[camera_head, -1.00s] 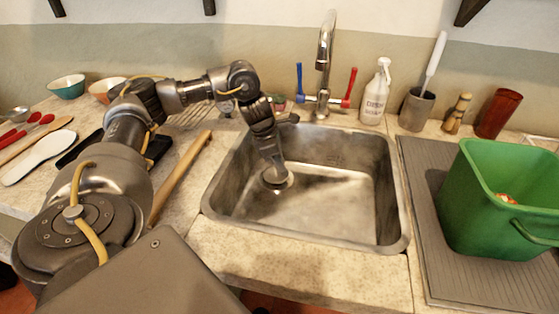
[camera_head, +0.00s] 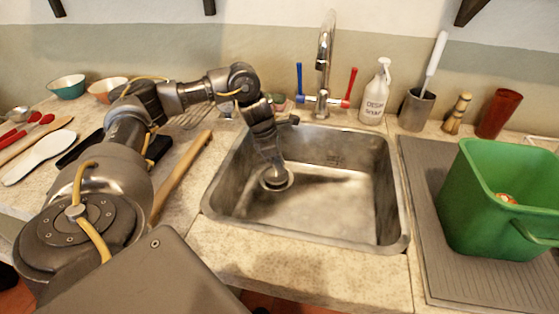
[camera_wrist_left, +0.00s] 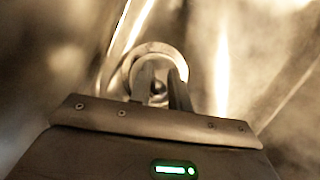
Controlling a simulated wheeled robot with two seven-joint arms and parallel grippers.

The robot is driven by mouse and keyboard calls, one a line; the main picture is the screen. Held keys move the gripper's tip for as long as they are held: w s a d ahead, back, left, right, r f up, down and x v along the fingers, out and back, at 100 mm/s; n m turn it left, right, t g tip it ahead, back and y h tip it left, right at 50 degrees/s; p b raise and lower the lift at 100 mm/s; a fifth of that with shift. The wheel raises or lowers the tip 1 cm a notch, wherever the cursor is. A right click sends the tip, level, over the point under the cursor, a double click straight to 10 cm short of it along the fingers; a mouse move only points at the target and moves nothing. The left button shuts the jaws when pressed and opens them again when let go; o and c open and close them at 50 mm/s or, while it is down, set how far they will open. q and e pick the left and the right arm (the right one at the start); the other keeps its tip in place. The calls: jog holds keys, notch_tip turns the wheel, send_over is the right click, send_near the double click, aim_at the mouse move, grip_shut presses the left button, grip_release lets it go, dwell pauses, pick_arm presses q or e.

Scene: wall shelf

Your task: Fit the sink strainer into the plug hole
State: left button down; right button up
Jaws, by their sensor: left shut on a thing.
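The steel sink (camera_head: 345,205) is set into the counter. My left gripper (camera_head: 274,172) reaches down into its left part, close to the basin floor. It is shut on the sink strainer, which is mostly hidden by the fingers. A pale round metal rim, likely the plug hole (camera_head: 287,184), shows around the fingertips. In the left wrist view the fingers (camera_wrist_left: 162,92) are close together in front of a bright round rim (camera_wrist_left: 180,62). I cannot tell whether the strainer is seated or just above the hole. My right gripper is not in view.
The tap (camera_head: 325,60) with blue and red handles stands behind the sink. A soap bottle (camera_head: 375,95) and a grey brush holder (camera_head: 416,110) are at the back right. A green bucket (camera_head: 485,200) stands on the ribbed mat (camera_head: 425,235).

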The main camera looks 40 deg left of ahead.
aim_at(269, 174)
pick_arm(q)
jog(key=shift+f+b, duration=0.6)
jog(key=shift+f, duration=0.4)
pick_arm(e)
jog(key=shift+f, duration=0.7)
pick_arm(q)
jog(key=c, duration=1.2)
grip_release()
jog(key=shift+c, duration=0.2)
jog(key=p+v, duration=0.1)
jog(key=v, duration=0.5)
jog(key=shift+r, duration=0.25)
jog(key=p+v, duration=0.2)
jog(key=v, duration=0.2)
jog(key=shift+a+r, duration=0.1)
jog(key=shift+r, duration=0.1)
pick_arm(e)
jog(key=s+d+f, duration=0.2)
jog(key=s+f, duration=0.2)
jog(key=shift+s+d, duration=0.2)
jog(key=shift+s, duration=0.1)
